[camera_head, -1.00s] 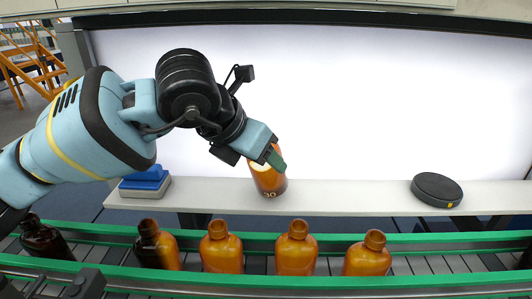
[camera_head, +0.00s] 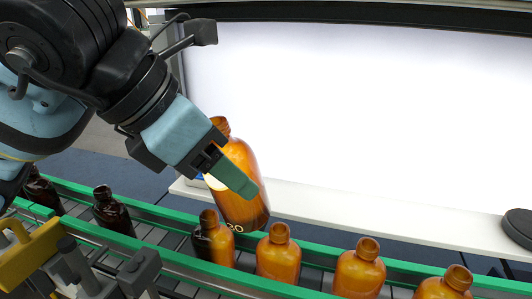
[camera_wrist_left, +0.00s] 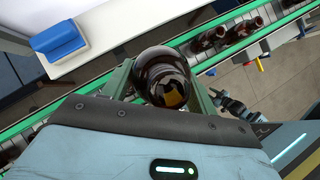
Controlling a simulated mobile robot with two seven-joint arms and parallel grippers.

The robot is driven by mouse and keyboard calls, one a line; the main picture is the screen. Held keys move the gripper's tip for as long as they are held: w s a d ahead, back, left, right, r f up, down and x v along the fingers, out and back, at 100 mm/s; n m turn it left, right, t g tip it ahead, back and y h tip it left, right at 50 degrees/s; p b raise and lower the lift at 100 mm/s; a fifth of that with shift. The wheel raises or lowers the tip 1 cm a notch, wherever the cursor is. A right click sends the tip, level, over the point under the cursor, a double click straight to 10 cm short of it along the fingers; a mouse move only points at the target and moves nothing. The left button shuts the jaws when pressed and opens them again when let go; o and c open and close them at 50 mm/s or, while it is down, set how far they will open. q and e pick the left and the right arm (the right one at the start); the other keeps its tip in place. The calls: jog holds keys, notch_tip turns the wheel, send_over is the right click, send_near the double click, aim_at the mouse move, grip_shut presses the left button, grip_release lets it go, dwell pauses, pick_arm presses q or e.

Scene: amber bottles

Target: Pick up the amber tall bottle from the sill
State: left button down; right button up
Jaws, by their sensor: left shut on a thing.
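The amber tall bottle (camera_head: 245,160), with a pale label and printed digits near its base, is held tilted in my left gripper (camera_head: 230,174). The green fingers are shut on its body. The bottle is off the white sill (camera_head: 340,207) and in front of it, its base overlapping the conveyor's green rail in the head view. In the left wrist view I look down on the bottle (camera_wrist_left: 165,75) between the two fingers (camera_wrist_left: 160,90). The far finger is hidden in the head view. My right gripper is not in view.
A conveyor with green rails (camera_head: 160,212) runs below, carrying several amber bottles (camera_head: 278,258) and dark ones (camera_head: 112,212). A black round object (camera_head: 518,226) lies at the sill's right. The middle of the sill is clear.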

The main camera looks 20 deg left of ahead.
aim_at(211, 191)
pick_arm(q)
jog(key=s+a+r+g+y, duration=0.1)
jog(key=s+a+r+g, duration=0.1)
jog(key=s, duration=0.1)
jog(key=shift+a+y+p, duration=0.2)
jog(key=shift+y+p, duration=0.15)
jog(key=shift+y, duration=0.05)
